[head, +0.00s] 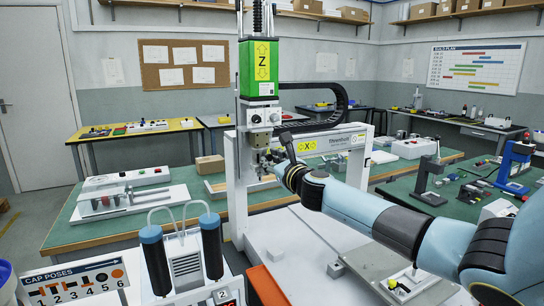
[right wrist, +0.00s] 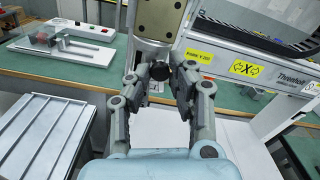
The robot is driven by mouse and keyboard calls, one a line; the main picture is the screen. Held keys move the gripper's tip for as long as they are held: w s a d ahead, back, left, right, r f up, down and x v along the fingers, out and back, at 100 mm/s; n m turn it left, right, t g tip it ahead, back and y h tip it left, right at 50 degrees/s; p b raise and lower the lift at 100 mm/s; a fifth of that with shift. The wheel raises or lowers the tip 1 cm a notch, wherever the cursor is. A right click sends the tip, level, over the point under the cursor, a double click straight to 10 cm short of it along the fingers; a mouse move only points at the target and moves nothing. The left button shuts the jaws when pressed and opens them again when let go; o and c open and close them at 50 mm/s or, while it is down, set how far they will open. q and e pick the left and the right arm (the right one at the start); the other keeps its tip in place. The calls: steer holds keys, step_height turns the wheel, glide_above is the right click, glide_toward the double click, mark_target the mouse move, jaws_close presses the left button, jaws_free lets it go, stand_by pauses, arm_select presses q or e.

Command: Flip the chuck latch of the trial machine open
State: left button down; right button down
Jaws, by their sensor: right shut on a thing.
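The trial machine is a white gantry (head: 357,168) with a green Z head (head: 258,68). My right gripper (head: 284,172) is at the machine's chuck area below the Z head, reaching in from the right. In the right wrist view, my right gripper (right wrist: 158,80) has its two fingers on either side of a small dark part, the chuck latch (right wrist: 158,70), under a brass-coloured plate (right wrist: 157,18). The gripper is shut on this latch. The fingers hide part of it, so its angle is hard to tell. My left gripper is not in view.
A unit with two blue-capped black cylinders (head: 156,262) stands at the front, beside a cap poses sign (head: 78,286). Green benches (head: 395,188) with small devices lie behind and right. A ribbed grey tray (right wrist: 45,135) is at left in the right wrist view.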

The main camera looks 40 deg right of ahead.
steer(key=n+p, duration=0.1)
steer(key=n, duration=0.2)
steer(key=shift+r+n+p, duration=0.15)
steer(key=shift+n+p, duration=0.15)
steer(key=n+p, duration=0.1)
steer(key=n, duration=0.2)
steer(key=shift+n, duration=0.3)
steer(key=n+p, duration=0.1)
steer(key=n, duration=0.3)
steer(key=shift+p, duration=0.4)
steer(key=shift+n+p, duration=0.45)
steer(key=shift+n, duration=1.25)
steer(key=c, duration=1.2)
jaws_free()
steer(key=shift+s+f, duration=0.15)
steer(key=shift+f, duration=0.05)
